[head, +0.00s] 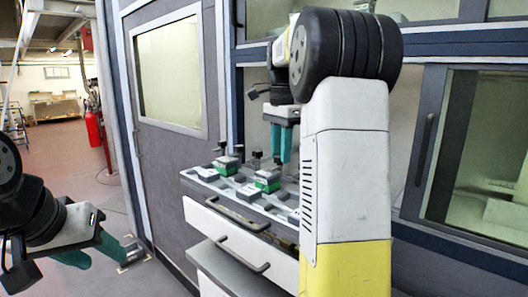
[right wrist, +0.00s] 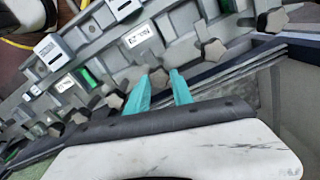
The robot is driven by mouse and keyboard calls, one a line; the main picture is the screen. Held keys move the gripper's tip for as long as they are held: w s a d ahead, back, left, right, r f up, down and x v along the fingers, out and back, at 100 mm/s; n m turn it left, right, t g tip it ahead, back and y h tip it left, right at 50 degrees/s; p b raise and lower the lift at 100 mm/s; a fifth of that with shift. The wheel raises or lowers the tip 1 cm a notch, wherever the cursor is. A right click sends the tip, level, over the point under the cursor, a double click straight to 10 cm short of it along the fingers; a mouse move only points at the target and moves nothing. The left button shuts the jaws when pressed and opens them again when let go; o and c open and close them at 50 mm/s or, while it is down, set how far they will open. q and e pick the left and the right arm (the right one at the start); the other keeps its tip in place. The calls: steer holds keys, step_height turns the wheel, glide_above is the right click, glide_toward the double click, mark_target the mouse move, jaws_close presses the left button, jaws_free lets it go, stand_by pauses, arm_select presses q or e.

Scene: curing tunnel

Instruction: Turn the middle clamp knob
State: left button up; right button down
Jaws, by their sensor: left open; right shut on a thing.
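In the right wrist view a row of grey lobed clamp knobs runs along the fixture. One clamp knob (right wrist: 158,77) lies between the teal fingertips of my right gripper (right wrist: 160,74); other clamp knobs stand further right (right wrist: 213,49) and lower left (right wrist: 115,98). I cannot tell for certain from the view that the held one is the middle knob. In the head view my right gripper (head: 281,160) points down over the fixture top, and the knob at its tips is not clear. My left gripper (head: 104,256) is open and empty at lower left, away from the fixture.
The fixture stands on a drawer cart (head: 240,233) with handles. Green-and-white blocks (head: 268,180) and dark upright posts (head: 257,158) crowd its top. A grey door (head: 170,130) and tunnel wall stand behind. The floor (head: 90,185) at left is open, with a red extinguisher (head: 94,129).

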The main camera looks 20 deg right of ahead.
steer(key=n, duration=0.4)
steer(key=shift+n, duration=0.3)
steer(key=n, duration=0.4)
steer(key=shift+w+n, duration=0.1)
steer(key=shift+n, duration=0.2)
steer(key=n, duration=0.4)
steer(key=shift+a, duration=0.15)
steer(key=shift+n, duration=2.1)
steer(key=c, duration=1.1)
jaws_free()
